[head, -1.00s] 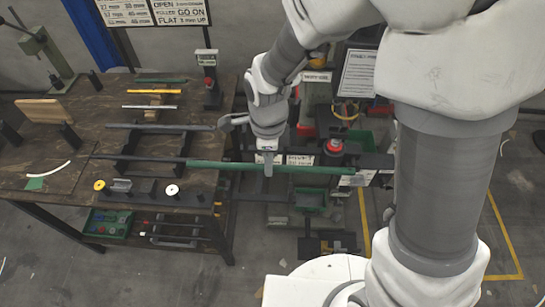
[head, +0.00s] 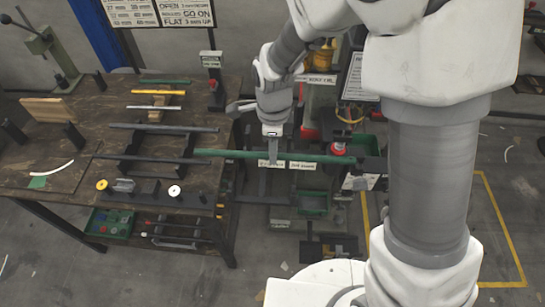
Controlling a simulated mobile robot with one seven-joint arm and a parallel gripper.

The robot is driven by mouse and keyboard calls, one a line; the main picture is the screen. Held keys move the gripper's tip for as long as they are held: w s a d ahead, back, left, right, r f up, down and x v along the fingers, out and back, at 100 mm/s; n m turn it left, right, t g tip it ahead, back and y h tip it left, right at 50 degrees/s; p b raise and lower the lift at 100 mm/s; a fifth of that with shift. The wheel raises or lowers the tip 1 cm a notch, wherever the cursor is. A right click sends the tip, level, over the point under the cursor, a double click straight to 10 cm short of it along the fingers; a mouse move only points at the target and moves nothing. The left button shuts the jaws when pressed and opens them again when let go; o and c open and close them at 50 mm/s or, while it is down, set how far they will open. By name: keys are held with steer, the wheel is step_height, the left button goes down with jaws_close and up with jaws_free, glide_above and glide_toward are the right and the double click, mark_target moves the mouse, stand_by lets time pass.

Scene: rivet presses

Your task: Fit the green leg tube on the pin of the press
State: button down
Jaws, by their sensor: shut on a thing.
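My gripper (head: 272,160) is shut on the green leg tube (head: 232,154) near its middle. The tube lies nearly level across the picture, its left end near the right edge of the workbench and its right end in front of the press. The press (head: 318,100) stands behind my arm, which hides much of it. A red button (head: 338,149) shows close to the tube's right end. I cannot make out the pin, nor whether the tube touches any part of the press.
The wooden workbench (head: 60,182) at left carries dark tubes on a rack (head: 150,150), another green tube (head: 165,81), a yellow tube (head: 158,92) and small rollers. A green bin (head: 108,222) sits below. Open floor with yellow lines (head: 500,215) lies at right.

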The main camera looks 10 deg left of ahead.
steer(key=w, duration=1.1)
steer(key=shift+w+a+f+p, duration=0.3)
steer(key=shift+a+p, duration=0.05)
steer(key=shift+p, duration=0.1)
steer(key=shift+f+b, duration=1.1)
steer(key=shift+f, duration=0.4)
stand_by(1.1)
stand_by(0.5)
steer(key=c, duration=0.7)
jaws_free()
steer(key=shift+r, duration=0.1)
